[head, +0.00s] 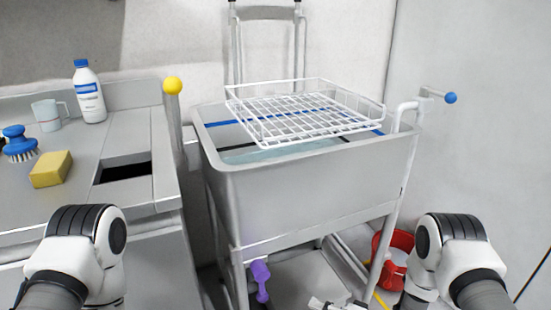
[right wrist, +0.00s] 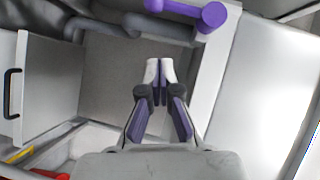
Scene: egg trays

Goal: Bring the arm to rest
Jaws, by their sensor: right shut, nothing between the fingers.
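My right gripper (right wrist: 160,72) shows in the right wrist view with its two white-tipped fingers pressed together and nothing between them. In the head view only a bit of it (head: 328,303) shows at the bottom edge, low in front of the sink cart. My right arm comes in at the lower right and my left arm at the lower left. The left gripper is below the picture and hidden.
A grey sink cart (head: 310,190) holds water, with a white wire rack (head: 305,115) across it. A purple valve (head: 260,280) hangs below. A red bucket (head: 393,258) stands right. A yellow sponge (head: 51,169), blue brush (head: 18,143), mug (head: 48,115) and bottle (head: 89,92) sit on the left counter.

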